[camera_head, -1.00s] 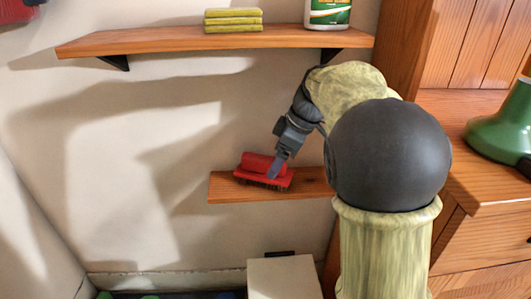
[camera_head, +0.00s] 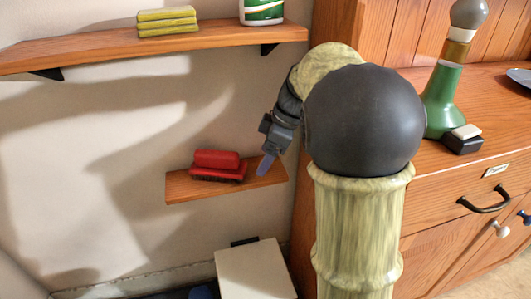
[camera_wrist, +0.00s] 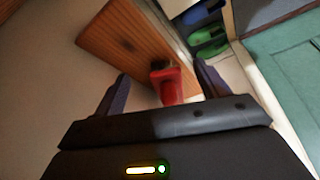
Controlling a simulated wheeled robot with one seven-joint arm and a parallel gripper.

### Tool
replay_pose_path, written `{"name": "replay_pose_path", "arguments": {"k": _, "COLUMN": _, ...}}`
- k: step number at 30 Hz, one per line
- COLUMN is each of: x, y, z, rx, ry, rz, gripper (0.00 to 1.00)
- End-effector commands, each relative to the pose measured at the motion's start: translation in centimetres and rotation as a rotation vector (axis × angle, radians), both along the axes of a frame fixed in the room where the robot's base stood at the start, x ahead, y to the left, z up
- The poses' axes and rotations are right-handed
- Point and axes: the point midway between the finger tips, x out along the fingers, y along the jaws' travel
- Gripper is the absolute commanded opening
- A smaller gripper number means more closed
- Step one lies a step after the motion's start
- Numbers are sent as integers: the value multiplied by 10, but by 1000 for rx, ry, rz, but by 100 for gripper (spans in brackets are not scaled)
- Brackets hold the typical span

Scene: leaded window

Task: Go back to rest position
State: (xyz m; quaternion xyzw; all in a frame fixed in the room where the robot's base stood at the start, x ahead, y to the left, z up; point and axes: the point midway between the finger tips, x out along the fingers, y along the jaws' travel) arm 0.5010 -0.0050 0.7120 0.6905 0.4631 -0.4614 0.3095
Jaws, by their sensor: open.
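My gripper (camera_head: 267,163) is at the end of my bent arm, in front of the right end of the lower wooden shelf in the head view. Only one finger shows clearly there. In the wrist view my gripper (camera_wrist: 160,88) has its two fingers wide apart with nothing held between them. A red brush (camera_head: 217,166) with dark bristles rests bristles down on the lower shelf (camera_head: 190,193), to the left of my gripper and apart from it. The red brush (camera_wrist: 166,86) also shows in the wrist view, beyond the fingers.
An upper shelf (camera_head: 90,48) holds yellow-green sponges (camera_head: 167,22) and a bottle (camera_head: 262,10). A wooden cabinet (camera_head: 440,185) stands at right, with a green lamp-like object (camera_head: 443,98) on top. A pale box (camera_head: 255,270) stands below the lower shelf. Bare wall lies left of the brush.

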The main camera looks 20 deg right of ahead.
Motion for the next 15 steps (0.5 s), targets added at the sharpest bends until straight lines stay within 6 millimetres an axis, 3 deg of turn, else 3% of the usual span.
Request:
{"name": "replay_pose_path", "arguments": {"k": 8, "x": -5, "y": -1, "z": -1, "rx": -9, "ry": 24, "rz": -54, "gripper": 74}}
{"name": "replay_pose_path", "arguments": {"k": 15, "x": -34, "y": -4, "z": -10, "rx": -60, "ry": 117, "rz": -325, "gripper": 74}}
